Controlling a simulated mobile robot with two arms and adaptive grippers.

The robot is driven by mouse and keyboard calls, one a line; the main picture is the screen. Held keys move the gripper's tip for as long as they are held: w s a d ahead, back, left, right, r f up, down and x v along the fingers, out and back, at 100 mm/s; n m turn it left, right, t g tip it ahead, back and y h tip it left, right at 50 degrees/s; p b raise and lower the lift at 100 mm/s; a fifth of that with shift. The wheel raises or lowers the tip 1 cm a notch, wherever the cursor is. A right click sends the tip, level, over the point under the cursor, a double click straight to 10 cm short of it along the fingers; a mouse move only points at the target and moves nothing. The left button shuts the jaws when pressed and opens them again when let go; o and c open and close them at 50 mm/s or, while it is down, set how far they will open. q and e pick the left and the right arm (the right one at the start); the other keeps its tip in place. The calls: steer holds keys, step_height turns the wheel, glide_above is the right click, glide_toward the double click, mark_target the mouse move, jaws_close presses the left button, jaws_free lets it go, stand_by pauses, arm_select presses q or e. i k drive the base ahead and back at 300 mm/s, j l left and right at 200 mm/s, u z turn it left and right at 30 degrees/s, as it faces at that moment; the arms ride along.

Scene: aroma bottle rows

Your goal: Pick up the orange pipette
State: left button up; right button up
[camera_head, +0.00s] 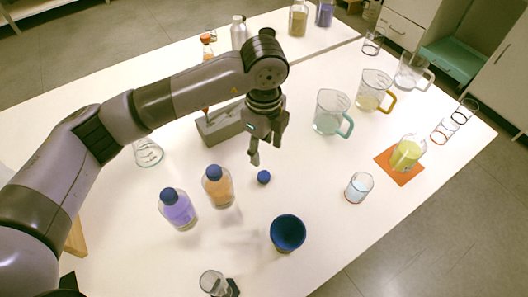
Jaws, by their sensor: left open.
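A slim orange piece, which looks like the orange pipette (207,39), shows just above my left forearm at the back left. A thin orange tip also shows below the forearm, at the left end of a grey stand (229,128). My forearm hides what lies between, so I cannot tell for sure that they are one thing. My left gripper (255,158) is open and empty, pointing down over the table, right of the stand and apart from the orange piece. My right gripper is not in view.
Purple (177,211) and orange (218,188) bottles with blue caps stand front left. A loose blue cap (264,177) and blue cup (287,233) are near the middle. Glass jugs (331,112) and a yellow-green beaker (407,153) on an orange mat stand right. A silver bottle (239,33) stands behind.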

mark_target(206, 111)
steer(key=k+l, duration=1.25)
